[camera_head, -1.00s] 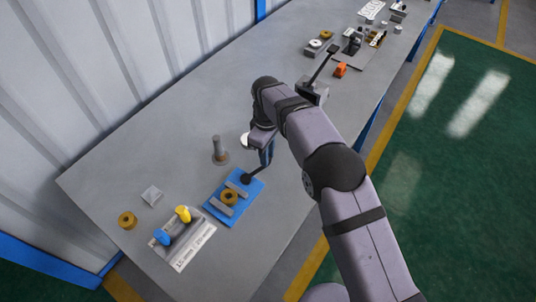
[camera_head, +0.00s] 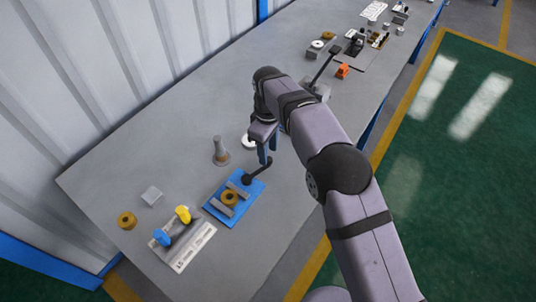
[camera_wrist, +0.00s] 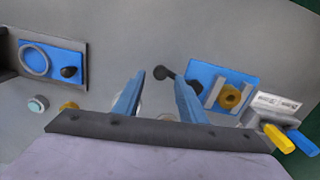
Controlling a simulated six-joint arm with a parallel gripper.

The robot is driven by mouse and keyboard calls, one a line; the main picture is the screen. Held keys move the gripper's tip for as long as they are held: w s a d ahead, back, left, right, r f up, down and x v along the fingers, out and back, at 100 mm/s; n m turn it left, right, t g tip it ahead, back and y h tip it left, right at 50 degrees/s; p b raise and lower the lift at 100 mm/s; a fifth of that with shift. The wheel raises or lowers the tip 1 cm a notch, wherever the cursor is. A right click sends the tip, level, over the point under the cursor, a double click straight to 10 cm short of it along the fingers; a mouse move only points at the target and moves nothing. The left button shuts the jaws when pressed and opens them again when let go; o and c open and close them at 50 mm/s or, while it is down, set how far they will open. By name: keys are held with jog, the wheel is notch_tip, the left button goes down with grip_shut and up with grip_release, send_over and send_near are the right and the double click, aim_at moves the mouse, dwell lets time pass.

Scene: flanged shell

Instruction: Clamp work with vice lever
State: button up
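The vice is a blue plate (camera_head: 216,211) carrying two grey jaw bars with the work, a brass ring (camera_head: 229,198), between them. The plate also shows in the wrist view (camera_wrist: 237,77), with the brass ring (camera_wrist: 230,97). The dark vice lever (camera_head: 257,171) reaches from the plate's far corner toward my gripper. In the wrist view the lever ends in a round black knob (camera_wrist: 160,72). My gripper (camera_head: 268,158) is open, its blue fingers pointing down near the lever's end. In the wrist view the knob appears between the fingertips (camera_wrist: 159,76); contact cannot be told.
A grey post (camera_head: 220,152) and a white disc (camera_head: 248,141) stand close to my gripper. A labelled plate with yellow (camera_head: 183,214) and blue (camera_head: 162,237) handles lies nearer the front. A block with a long black lever (camera_head: 323,67) stands behind my arm.

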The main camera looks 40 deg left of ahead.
aim_at(270, 158)
jog(key=shift+r+b, duration=0.45)
jog(key=shift+r, duration=2.05)
jog(key=shift+w+d, duration=0.2)
jog(key=shift+d, duration=0.05)
jog(key=w+d+r+m, duration=0.1)
jog(key=w+d+m, duration=0.15)
jog(key=d, duration=0.65)
jog(key=w+d+r+m, duration=0.1)
jog(key=d+m, duration=0.3)
jog(key=d, duration=0.4)
jog(key=w+d+r+m, duration=0.1)
jog(key=w+d+m, duration=0.15)
jog(key=d, duration=0.65)
jog(key=s+d+f+m, duration=0.2)
jog(key=s+d+m, duration=0.3)
jog(key=s+d, duration=0.3)
jog(key=s+d+f+m, duration=0.3)
jog(key=s+d+m, duration=0.2)
jog(key=s+d, duration=0.4)
jog(key=d, duration=0.3)
jog(key=shift+s+d, duration=0.2)
jog(key=shift+s, duration=0.05)
